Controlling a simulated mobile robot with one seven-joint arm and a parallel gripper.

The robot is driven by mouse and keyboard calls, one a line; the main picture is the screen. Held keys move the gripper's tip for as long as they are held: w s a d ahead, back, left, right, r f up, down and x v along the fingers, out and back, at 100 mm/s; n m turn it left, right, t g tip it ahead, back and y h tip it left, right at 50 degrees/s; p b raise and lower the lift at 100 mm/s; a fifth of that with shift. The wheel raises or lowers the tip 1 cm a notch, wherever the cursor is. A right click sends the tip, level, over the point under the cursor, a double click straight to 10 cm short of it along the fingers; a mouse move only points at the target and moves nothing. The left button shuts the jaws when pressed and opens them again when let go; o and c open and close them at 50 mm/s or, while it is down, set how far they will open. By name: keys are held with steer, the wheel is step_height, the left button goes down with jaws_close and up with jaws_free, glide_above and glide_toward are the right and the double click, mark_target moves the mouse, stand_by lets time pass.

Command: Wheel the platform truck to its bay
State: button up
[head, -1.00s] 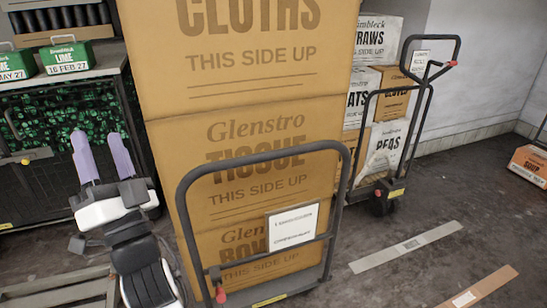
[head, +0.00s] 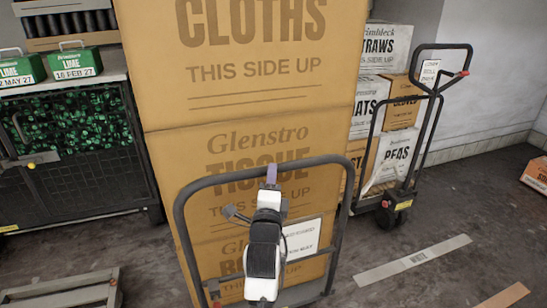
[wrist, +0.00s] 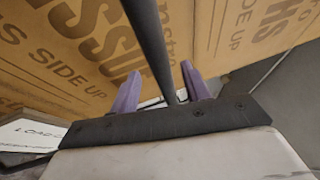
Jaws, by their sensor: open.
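A platform truck with a dark tubular push handle (head: 180,225) stands right in front of me. It carries a tall stack of brown cartons (head: 250,105), and a white sign (head: 303,240) hangs on the handle. My gripper (head: 271,175) is at the top bar of this handle, near its middle. In the wrist view, the dark bar (wrist: 150,45) passes between the two purple fingers of my open gripper (wrist: 160,86). I cannot tell whether the fingers touch the bar. The truck's deck is mostly hidden.
A second loaded truck (head: 431,100) stands behind on the right by the wall. A dark mesh cage (head: 75,185) with green contents is at left. A pallet (head: 65,292) lies at lower left. A white floor strip (head: 413,261) and an orange one (head: 503,297) lie on open floor at right.

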steer(key=p+x, duration=0.1)
steer(key=x, duration=0.5)
steer(key=shift+p, duration=0.4)
steer(key=shift+w, duration=0.1)
steer(key=shift+c, duration=0.2)
jaws_close()
